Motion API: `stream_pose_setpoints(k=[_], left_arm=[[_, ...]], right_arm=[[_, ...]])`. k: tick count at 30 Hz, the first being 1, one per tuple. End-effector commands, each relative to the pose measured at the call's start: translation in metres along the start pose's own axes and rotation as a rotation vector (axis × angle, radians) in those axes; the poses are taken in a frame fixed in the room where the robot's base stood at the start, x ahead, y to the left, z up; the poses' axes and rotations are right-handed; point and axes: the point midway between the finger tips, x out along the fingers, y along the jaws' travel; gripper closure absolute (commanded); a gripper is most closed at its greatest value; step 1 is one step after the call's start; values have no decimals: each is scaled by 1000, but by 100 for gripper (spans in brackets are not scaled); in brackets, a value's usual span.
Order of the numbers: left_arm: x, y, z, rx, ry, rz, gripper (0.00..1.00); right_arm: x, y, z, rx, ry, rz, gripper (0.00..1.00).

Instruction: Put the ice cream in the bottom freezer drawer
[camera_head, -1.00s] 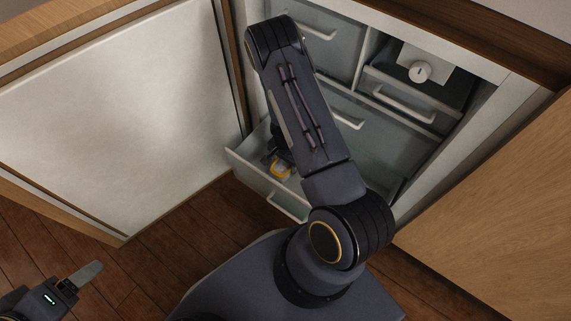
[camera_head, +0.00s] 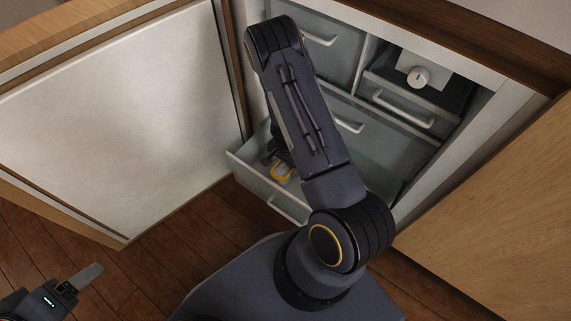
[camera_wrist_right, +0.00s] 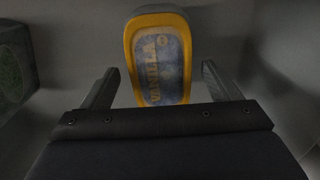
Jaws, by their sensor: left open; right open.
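The ice cream is a yellow-rimmed tub (camera_wrist_right: 158,62) with a blue-grey label reading "VANILLA". In the right wrist view it lies between and beyond the fingertips. My right gripper (camera_wrist_right: 160,88) is open, with a gap beside the tub on each side.
The freezer door (camera_head: 115,110) stands open on the left. Upper drawers (camera_head: 325,40) are shut above the bottom one. A wooden cabinet front (camera_head: 500,210) is on the right. In the wrist view, a dark green box (camera_wrist_right: 14,75) lies at the left of the drawer.

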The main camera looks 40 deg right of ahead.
Motion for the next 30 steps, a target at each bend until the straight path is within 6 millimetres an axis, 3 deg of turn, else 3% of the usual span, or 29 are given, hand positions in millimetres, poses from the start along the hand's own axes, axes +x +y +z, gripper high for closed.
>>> stream_pose_setpoints(k=[1, 9, 20, 23, 30], left_arm=[[-8, 4, -4, 0, 0, 0, 31], [-31, 14, -16, 0, 0, 0, 31], [-40, 18, -20, 0, 0, 0, 31], [-40, 18, -20, 0, 0, 0, 31], [-40, 18, -20, 0, 0, 0, 31]], right_arm=[[-16, -1, 0, -2, 1, -2, 17], [-75, -1, 0, -1, 1, -2, 17], [-116, -4, 3, -7, -17, -21, 17], [-144, -14, 13, -38, -61, -80, 17], [-264, -28, 57, -248, -190, -314, 17]])
